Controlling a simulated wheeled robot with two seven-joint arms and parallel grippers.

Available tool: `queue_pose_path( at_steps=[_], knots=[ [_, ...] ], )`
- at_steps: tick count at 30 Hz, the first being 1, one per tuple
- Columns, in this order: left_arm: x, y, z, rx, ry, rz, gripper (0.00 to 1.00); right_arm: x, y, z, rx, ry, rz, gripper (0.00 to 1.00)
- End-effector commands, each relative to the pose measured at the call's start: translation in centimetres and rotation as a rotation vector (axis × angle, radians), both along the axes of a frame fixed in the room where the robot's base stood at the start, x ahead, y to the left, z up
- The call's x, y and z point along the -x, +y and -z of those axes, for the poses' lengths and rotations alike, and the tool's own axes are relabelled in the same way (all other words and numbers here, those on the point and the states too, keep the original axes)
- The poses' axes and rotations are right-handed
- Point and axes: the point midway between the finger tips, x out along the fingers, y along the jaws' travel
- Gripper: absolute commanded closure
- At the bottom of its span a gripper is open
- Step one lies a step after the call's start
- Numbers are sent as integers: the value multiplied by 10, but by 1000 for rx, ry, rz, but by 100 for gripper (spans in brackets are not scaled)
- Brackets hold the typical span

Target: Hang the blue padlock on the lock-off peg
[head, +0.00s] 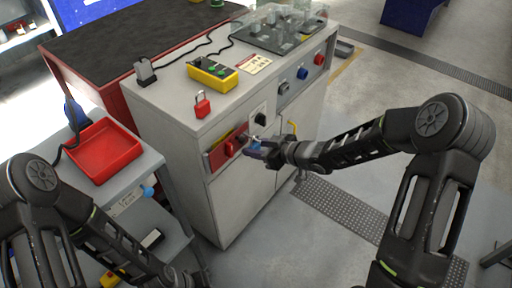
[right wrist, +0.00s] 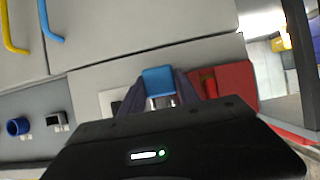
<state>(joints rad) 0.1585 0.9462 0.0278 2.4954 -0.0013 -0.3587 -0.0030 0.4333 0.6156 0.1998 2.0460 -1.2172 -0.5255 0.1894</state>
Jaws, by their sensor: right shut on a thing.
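The blue padlock (right wrist: 158,81) sits between the fingers of my right gripper (right wrist: 160,92), which is shut on it. In the head view the padlock (head: 255,143) is a small blue patch at the tips of my right gripper (head: 258,149), close to the front panel of the grey cabinet. A red switch plate (head: 226,148) with a red handle is just left of the gripper; it also shows in the right wrist view (right wrist: 238,82). I cannot make out the lock-off peg or whether the padlock touches it. My left gripper (head: 188,277) is low at the bottom edge, its fingers unclear.
A red padlock (head: 202,104) stands on the cabinet top (head: 172,100), near a yellow control box (head: 212,75). A red tray (head: 103,150) lies on the side cart at left. Blue (head: 302,73) and red knobs are on the panel.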

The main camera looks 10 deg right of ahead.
Motion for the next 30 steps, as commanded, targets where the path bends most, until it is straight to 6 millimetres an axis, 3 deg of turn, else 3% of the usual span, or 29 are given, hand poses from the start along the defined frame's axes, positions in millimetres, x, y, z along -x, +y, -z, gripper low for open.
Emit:
queue_pose_path(
  at_steps=[9,10,19,30],
  knots=[
    [0,0,0,0,0,0,100,0,0,0,-1,-1,0,100],
    [0,0,0,0,0,0,100,0,0,0,-1,-1,0,61],
    [0,0,0,0,0,0,100,0,0,0,0,0,0,37],
    [0,0,-1,0,0,0,100,4,-4,-3,0,0,1,37]
  ],
)
